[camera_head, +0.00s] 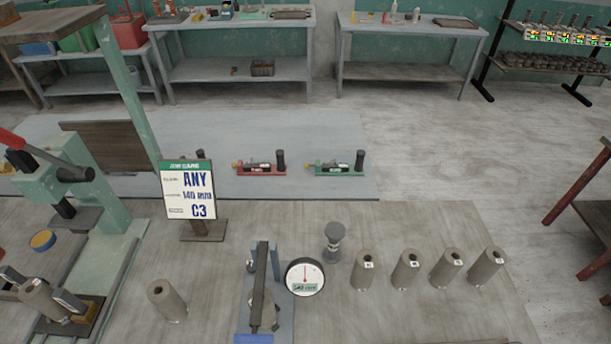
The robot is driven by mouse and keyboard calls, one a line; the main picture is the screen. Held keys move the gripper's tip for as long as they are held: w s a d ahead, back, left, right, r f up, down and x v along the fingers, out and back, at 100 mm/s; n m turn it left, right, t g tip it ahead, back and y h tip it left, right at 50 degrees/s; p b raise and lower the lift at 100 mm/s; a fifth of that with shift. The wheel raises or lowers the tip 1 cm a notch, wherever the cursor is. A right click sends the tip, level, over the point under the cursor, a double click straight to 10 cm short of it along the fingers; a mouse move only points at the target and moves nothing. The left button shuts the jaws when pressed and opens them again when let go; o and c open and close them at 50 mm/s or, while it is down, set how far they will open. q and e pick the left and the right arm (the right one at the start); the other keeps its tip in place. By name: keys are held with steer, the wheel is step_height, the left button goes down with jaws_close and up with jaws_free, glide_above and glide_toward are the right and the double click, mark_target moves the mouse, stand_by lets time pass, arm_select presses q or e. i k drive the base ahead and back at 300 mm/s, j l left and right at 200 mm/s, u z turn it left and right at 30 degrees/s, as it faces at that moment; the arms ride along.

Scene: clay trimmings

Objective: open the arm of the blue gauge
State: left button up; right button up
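The blue gauge (285,318) stands at the bottom middle of the head view. Its long dark arm (259,290) runs lengthwise along the base, above a grey clay cylinder (269,315) that it partly hides. I cannot tell its exact height over the cylinder. A round white dial (305,275) with a red needle and a green label stands at the right of the base. The near end of the gauge has a bright blue part (253,338) at the picture's edge. I make out neither of my grippers in this view.
One cylinder (166,301) is left of the gauge. A sign (188,189) stands behind. A green press (75,175) occupies the left. Red (261,173) and green (337,172) gauges lie farther back.

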mark_target(255, 319)
steer(key=k, duration=0.4)
steer(key=i+j+z, duration=0.1)
steer(key=j+z, duration=0.25)
steer(key=j, duration=0.4)
steer(key=j+z, duration=0.3)
steer(key=j, duration=0.45)
